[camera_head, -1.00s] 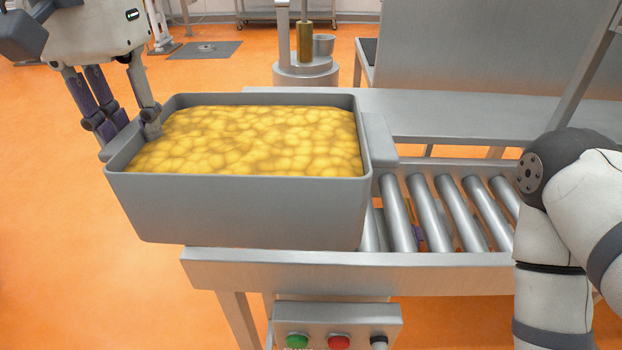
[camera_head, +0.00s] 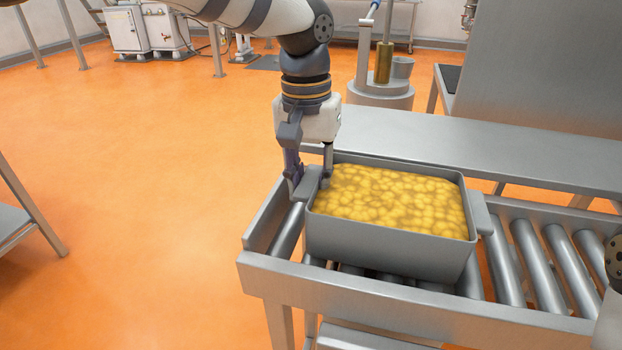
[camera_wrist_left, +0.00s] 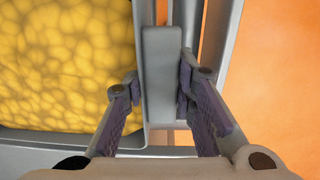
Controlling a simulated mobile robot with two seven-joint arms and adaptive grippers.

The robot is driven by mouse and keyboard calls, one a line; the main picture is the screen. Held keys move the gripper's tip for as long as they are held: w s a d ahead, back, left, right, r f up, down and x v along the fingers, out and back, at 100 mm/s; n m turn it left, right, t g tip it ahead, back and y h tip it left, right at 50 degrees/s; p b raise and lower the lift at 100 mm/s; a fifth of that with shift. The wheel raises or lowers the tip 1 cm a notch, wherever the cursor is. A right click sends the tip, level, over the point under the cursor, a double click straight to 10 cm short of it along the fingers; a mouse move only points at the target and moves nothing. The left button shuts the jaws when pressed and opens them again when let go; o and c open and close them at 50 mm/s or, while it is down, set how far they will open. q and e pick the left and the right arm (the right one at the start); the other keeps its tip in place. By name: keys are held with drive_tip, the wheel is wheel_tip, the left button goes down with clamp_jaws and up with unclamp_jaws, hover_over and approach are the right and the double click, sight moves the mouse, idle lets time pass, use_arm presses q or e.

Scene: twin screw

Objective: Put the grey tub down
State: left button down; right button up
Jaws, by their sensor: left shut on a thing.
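The grey tub (camera_head: 388,247), filled with a yellow lumpy mass (camera_head: 395,200), is over the left end of the roller conveyor (camera_head: 548,265). It looks level. Whether its base touches the rollers cannot be told. My left gripper (camera_head: 310,182) comes from above and is shut on the tub's left handle. In the left wrist view the fingers (camera_wrist_left: 162,95) stand on either side of the grey handle (camera_wrist_left: 161,70). My right gripper is not in view; only a bit of my right arm shows at the right edge.
The conveyor's frame (camera_head: 400,312) runs along the front and closes the left end. A steel bench (camera_head: 480,150) lies behind. A round pedestal with a brass cylinder (camera_head: 384,62) stands further back. Bare orange floor lies to the left.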

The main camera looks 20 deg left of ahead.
use_arm(q)
drive_tip(key=shift+r, duration=0.15)
drive_tip(key=c, duration=1.3)
unclamp_jaws()
drive_tip(key=r, duration=1.2)
drive_tip(key=shift+a, duration=0.2)
drive_tip(key=shift+f, duration=0.1)
